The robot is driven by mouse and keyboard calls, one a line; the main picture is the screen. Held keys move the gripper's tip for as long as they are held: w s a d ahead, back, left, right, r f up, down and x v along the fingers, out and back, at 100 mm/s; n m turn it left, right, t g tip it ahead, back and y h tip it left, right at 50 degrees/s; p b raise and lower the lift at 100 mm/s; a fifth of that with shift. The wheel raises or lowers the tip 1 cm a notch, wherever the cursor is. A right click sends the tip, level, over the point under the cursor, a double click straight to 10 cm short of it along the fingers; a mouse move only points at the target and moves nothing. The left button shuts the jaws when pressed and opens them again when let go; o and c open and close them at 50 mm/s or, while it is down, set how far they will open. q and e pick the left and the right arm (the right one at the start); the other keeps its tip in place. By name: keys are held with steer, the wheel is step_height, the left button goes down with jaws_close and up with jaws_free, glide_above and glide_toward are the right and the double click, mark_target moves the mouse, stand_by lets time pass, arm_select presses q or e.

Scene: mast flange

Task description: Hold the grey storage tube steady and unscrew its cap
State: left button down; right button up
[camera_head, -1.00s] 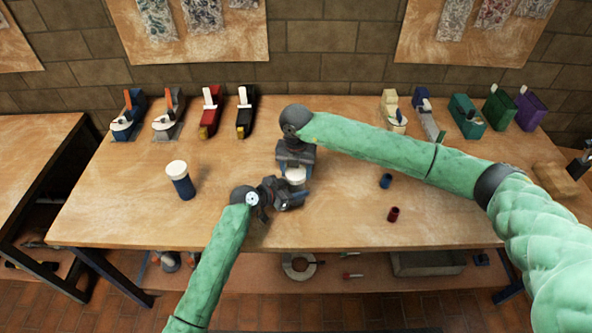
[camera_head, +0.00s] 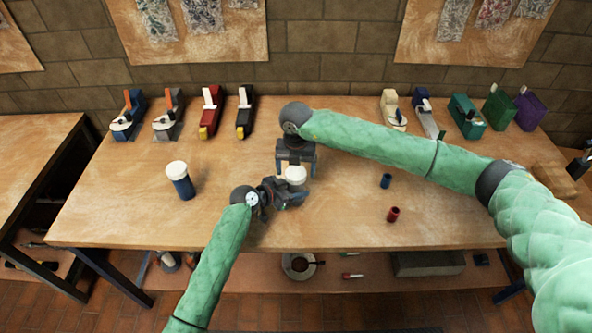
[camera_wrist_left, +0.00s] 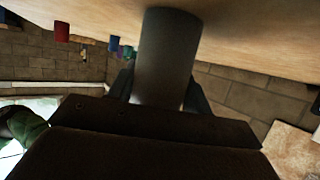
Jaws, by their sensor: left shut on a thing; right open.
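The grey storage tube (camera_wrist_left: 168,55) stands between the jaws of my left gripper in the left wrist view. In the head view its white cap (camera_head: 295,174) shows, while the tube's body is mostly hidden by my left gripper (camera_head: 294,194). My left gripper is shut on the tube from the near side. My right gripper (camera_head: 296,162) is above and just behind the cap, pointing down, with its jaws open. Whether its fingers touch the cap cannot be told.
A blue tube with a white cap (camera_head: 180,180) stands to the left. A small blue cylinder (camera_head: 385,181) and a small red cylinder (camera_head: 393,214) are to the right. The front middle is clear.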

steer(key=shift+r, duration=1.85)
arm_select(q)
steer(key=c, duration=0.6)
jaws_free()
steer(key=shift+o, duration=0.2)
steer(key=shift+a, duration=0.1)
arm_select(e)
steer(key=shift+f, duration=0.1)
